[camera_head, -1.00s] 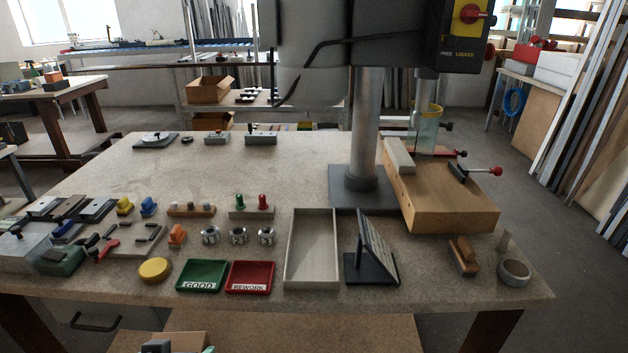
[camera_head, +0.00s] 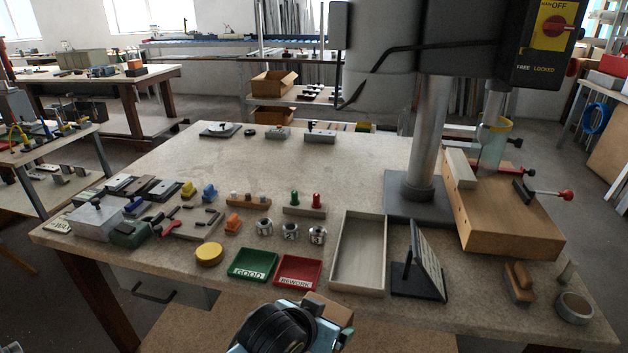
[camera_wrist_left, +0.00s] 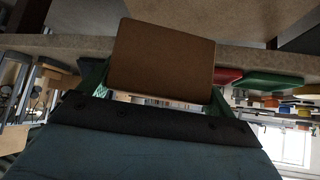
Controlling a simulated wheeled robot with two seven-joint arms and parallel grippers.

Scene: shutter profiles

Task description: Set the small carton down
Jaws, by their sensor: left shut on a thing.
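The small carton (camera_head: 331,307) is a plain brown box at the bottom of the head view, in front of the bench's near edge. My left gripper (camera_head: 318,313) is shut on it, partly hidden behind my own wrist. In the left wrist view the carton (camera_wrist_left: 161,58) fills the upper middle, with the green fingers of my left gripper (camera_wrist_left: 158,88) on either side of it. The bench edge shows behind the carton there. The carton is held in the air, with no visible support under it. My right gripper is not in view.
On the bench (camera_head: 300,165), a green GOOD tray (camera_head: 253,266), a red REWORK tray (camera_head: 298,272), an empty grey tray (camera_head: 359,255) and a black stand (camera_head: 418,275) line the near side. A drill press column (camera_head: 428,140) stands at right. The bench's back middle is clear.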

